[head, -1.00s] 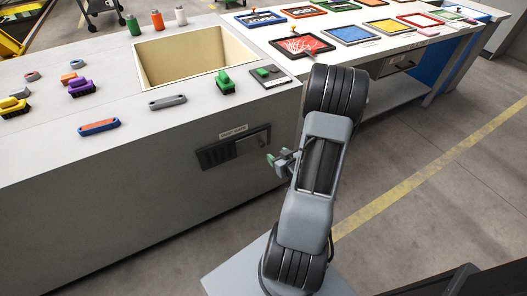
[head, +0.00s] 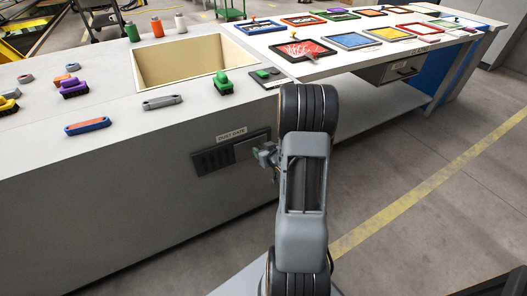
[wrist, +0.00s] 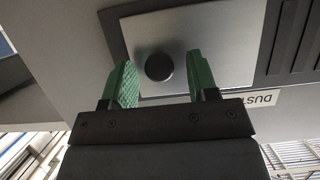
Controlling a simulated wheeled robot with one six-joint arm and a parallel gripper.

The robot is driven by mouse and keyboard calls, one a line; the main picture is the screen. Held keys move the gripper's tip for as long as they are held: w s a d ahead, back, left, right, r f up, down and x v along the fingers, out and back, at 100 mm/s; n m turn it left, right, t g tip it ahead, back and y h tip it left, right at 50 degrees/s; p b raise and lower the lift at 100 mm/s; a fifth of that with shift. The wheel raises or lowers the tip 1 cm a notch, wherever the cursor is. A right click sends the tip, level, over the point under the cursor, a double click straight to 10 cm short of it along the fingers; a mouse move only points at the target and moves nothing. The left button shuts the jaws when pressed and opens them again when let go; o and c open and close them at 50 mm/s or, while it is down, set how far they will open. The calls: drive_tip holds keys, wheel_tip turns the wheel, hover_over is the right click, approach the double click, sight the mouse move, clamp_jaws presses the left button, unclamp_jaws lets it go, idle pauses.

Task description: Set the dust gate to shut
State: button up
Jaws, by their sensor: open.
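The dust gate (head: 213,160) is a dark slotted vent with a sliding plate in the front of the grey cabinet. Its slots show at the left and the plate sits at the right. The wrist view is upside down: the pale metal plate (wrist: 215,35) has a round dark knob (wrist: 159,67), and the bare slots (wrist: 292,40) are at right. My gripper (head: 265,155) is at the plate's right part and hides some of it. In the wrist view my gripper (wrist: 162,80) is open, its green fingers either side of the knob, apart from it.
The cabinet top holds coloured brushes, such as a green one (head: 223,84), grey and red-blue handles, and a square open bin (head: 135,68). A bench with framed panels (head: 303,49) stands beyond at right. The floor at right is clear, with a yellow line (head: 400,195).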

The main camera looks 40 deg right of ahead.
drive_tip(key=shift+w+f, duration=0.1)
drive_tip(key=shift+w, duration=0.1)
drive_tip(key=shift+c, duration=0.2)
clamp_jaws()
idle(0.4)
